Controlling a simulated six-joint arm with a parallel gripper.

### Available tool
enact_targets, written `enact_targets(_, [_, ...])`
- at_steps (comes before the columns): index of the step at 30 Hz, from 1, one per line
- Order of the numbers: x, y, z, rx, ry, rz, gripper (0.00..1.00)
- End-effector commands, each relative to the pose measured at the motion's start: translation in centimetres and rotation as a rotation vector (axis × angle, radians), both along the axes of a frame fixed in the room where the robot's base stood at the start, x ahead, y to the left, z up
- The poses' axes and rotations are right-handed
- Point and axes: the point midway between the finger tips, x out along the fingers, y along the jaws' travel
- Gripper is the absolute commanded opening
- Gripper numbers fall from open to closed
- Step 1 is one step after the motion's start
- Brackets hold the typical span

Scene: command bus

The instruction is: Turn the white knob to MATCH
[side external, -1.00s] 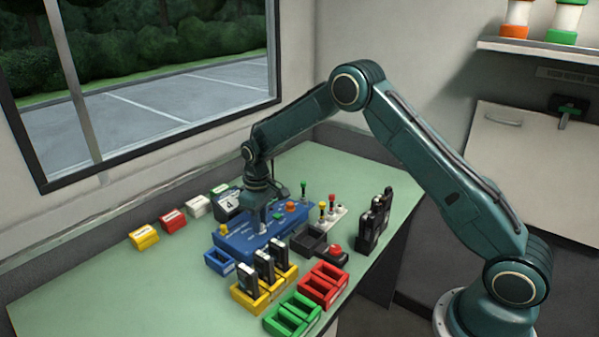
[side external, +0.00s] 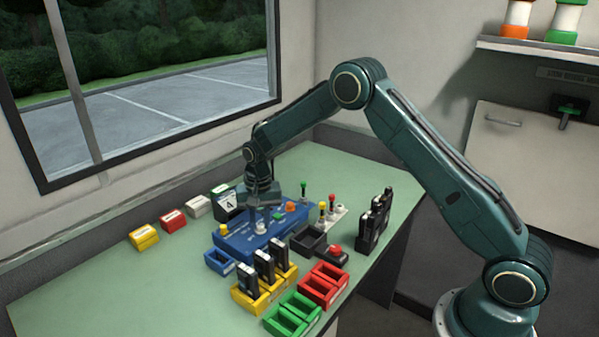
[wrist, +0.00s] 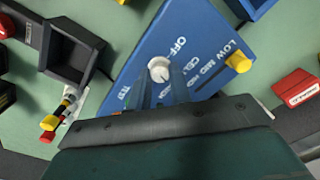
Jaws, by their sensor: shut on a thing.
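The white knob (wrist: 158,69) stands on the blue panel (wrist: 195,35), with printed labels around it. In the wrist view OFF reads beside it; I cannot make out MATCH. My gripper (wrist: 161,83) is shut on the knob, its fingers reaching in from below in the wrist view and partly hidden. The knob's top shows; its pointer is too small to read. In the side view my gripper (side external: 262,218) is over the blue panel (side external: 242,246), just above the small pale knob (side external: 260,228).
A yellow knob (wrist: 238,62) sits at the panel's edge. A black tray (side external: 309,240), red button (side external: 335,249) and yellow rack (side external: 245,302) with black modules stand near. Small levers (side external: 323,210) rise to the right. The bench's left front is clear.

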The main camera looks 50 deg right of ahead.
Motion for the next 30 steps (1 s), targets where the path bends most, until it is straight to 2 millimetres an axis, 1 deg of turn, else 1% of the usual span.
enact_targets(6, [0.07, 0.00, 0.21, -0.001, -0.004, -0.162, 0.00])
enact_targets(12, [0.07, 0.00, 0.21, -0.001, -0.003, -0.252, 0.00])
enact_targets(18, [0.08, -0.01, 0.22, -0.001, -0.005, -0.288, 0.00])
enact_targets(29, [0.10, -0.02, 0.23, 0.000, -0.005, -0.290, 0.00])
enact_targets(30, [0.09, -0.02, 0.22, 0.000, -0.005, -0.290, 0.28])
